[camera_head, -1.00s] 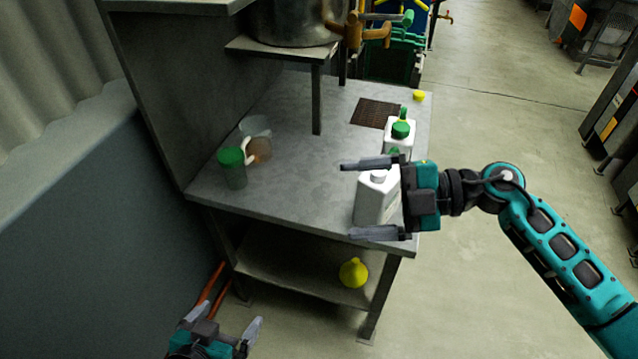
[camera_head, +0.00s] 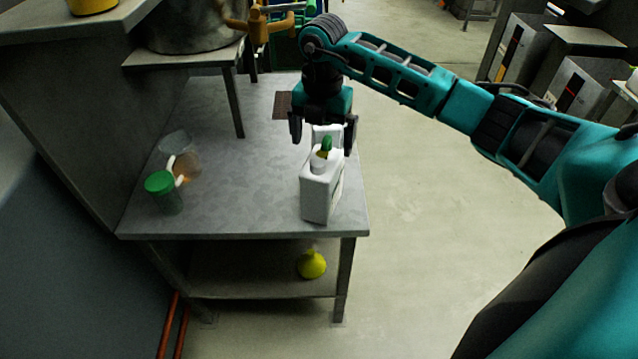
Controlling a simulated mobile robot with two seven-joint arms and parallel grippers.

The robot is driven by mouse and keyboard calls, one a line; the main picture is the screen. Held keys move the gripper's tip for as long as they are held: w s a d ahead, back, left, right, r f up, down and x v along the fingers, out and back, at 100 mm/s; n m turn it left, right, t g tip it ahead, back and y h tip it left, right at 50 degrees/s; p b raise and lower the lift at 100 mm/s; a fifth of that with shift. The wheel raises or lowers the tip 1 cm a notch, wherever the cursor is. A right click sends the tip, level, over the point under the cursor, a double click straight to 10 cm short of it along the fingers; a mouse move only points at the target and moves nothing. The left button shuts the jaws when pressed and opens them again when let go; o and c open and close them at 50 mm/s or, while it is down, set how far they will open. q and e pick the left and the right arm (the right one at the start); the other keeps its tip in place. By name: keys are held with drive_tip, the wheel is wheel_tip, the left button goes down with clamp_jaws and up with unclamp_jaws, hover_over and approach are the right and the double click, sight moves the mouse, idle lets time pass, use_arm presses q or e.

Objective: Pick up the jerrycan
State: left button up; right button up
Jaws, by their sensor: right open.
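A white jerrycan (camera_head: 318,195) stands upright near the front right corner of the grey table (camera_head: 240,200). A green and yellow top shows above its neck. Part of a second white container (camera_head: 336,136) shows just behind it, mostly hidden by my right gripper and the front jerrycan. My right gripper (camera_head: 323,143) points down, open, above and behind the front jerrycan. Its two fingers appear on either side of the rear container's visible part. I cannot tell whether they touch it. My left gripper is out of view.
A green-lidded jar (camera_head: 164,192) and a clear jug (camera_head: 181,155) stand at the table's left. A yellow bottle (camera_head: 312,264) sits on the lower shelf. A metal pot (camera_head: 190,28) stands on a raised stand behind. The table's middle is clear.

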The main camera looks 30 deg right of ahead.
sight(322, 163)
wheel_tip(322, 163, down, 7)
drive_tip(key=shift+r, duration=0.1)
idle(0.3)
